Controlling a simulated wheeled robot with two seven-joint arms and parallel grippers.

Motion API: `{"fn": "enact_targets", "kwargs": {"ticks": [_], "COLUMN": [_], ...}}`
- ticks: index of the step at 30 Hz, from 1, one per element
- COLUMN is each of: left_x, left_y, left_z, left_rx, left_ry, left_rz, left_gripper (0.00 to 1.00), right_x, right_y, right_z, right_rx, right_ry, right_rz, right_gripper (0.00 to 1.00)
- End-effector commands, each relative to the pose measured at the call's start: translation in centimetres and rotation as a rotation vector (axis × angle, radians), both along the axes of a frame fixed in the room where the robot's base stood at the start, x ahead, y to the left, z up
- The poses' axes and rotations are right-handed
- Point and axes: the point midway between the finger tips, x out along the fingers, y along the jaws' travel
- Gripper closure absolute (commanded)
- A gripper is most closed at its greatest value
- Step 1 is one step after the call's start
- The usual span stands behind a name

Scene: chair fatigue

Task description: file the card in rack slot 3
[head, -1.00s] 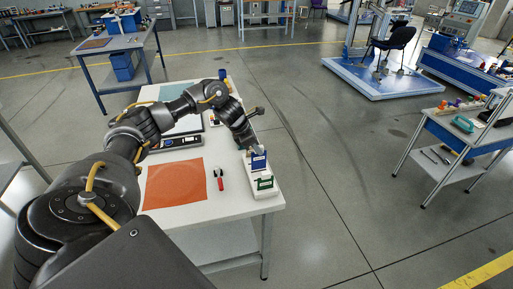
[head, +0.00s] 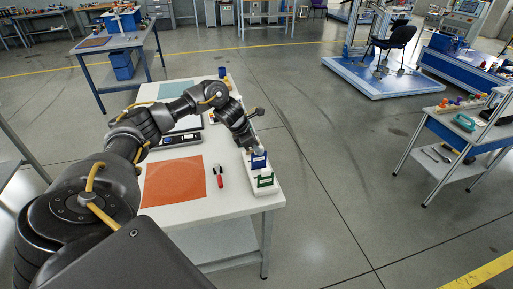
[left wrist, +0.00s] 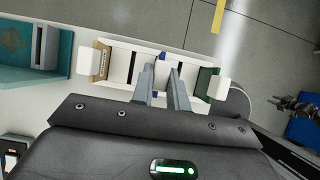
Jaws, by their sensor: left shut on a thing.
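A white slotted rack (head: 275,188) stands at the table's right edge, and it also fills the top of the left wrist view (left wrist: 119,58). My left gripper (left wrist: 163,74) is shut on a blue card (head: 259,162), held upright over the middle of the rack. In the wrist view the card shows edge-on between the fingers, with dark slots on either side. Whether its lower edge is inside a slot is hidden. A green card (head: 265,181) stands at the rack's near end. A tan card (left wrist: 102,61) stands near the other end. My right gripper is out of view.
On the white table lie an orange mat (head: 174,181) and a red-handled tool (head: 218,176). A device with a display (head: 181,140) sits farther back. A teal tray (left wrist: 33,46) lies beside the rack in the wrist view. Floor right of the table is clear.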

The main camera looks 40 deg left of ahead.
Motion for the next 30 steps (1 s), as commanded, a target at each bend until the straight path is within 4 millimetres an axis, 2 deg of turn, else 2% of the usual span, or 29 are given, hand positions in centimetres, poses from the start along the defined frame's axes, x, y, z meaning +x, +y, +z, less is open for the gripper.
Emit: {"fn": "enact_targets", "kwargs": {"ticks": [25,26,30], "left_x": [0.0,0.0,0.0], "left_y": [0.0,0.0,0.0], "left_z": [-2.2,-2.1,-2.1], "left_rx": [0.0,0.0,0.0], "left_ry": [0.0,0.0,0.0], "left_rz": [0.0,0.0,0.0], "left_gripper": [1.0,0.8,0.62], "right_x": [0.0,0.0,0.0], "right_y": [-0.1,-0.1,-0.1], "right_z": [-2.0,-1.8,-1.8], "right_rx": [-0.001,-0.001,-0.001], "right_ry": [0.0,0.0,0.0], "right_rz": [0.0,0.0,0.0], "right_gripper": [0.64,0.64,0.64]}}
